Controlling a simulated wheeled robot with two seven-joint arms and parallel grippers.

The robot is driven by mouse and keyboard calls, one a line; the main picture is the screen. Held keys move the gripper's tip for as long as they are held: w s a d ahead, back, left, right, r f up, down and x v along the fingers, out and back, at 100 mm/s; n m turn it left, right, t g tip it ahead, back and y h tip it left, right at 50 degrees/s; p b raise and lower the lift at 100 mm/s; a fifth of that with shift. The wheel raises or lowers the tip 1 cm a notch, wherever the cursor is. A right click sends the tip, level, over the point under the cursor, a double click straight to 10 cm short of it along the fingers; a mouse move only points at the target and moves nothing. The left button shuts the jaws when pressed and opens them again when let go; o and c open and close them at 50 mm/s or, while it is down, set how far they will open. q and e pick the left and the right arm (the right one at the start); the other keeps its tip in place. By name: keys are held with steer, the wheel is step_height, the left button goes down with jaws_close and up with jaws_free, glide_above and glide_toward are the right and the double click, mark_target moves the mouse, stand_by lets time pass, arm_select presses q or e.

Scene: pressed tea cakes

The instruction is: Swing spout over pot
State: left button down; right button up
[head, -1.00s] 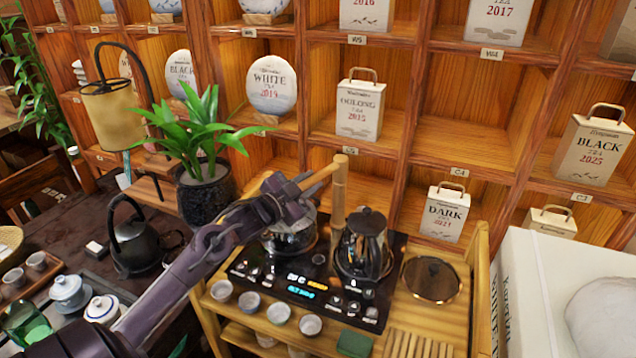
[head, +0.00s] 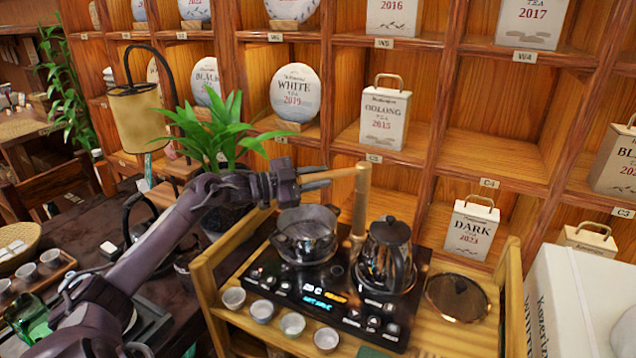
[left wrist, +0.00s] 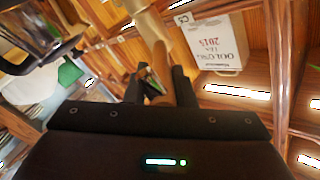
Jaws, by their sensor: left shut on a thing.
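The bamboo spout (head: 335,174) sticks out to the left from the top of its upright bamboo post (head: 360,205). My left gripper (head: 306,181) is shut on the spout's left part. In the left wrist view the spout (left wrist: 160,62) runs between the two fingers (left wrist: 160,88). The open-topped, shiny pot (head: 306,240) stands on the left half of the black hob, below and in front of the gripper and spout. The spout's tip is hidden by the gripper. My right gripper is not in view.
A dark kettle (head: 386,258) stands on the hob (head: 318,300) close to the post. A round lid (head: 457,298) lies to its right. Small cups (head: 292,323) line the cart's front. A potted plant (head: 222,130) is behind my left arm. Shelves with tea packages stand behind.

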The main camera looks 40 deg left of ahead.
arm_select(q)
steer(key=c, duration=1.3)
jaws_free()
steer(key=shift+s+a+f, duration=0.15)
steer(key=shift+s+a, duration=0.15)
steer(key=shift+s, duration=0.15)
steer(key=b+v, duration=0.1)
steer(key=v, duration=0.5)
steer(key=shift+s+a, duration=0.2)
steer(key=shift+s, duration=0.05)
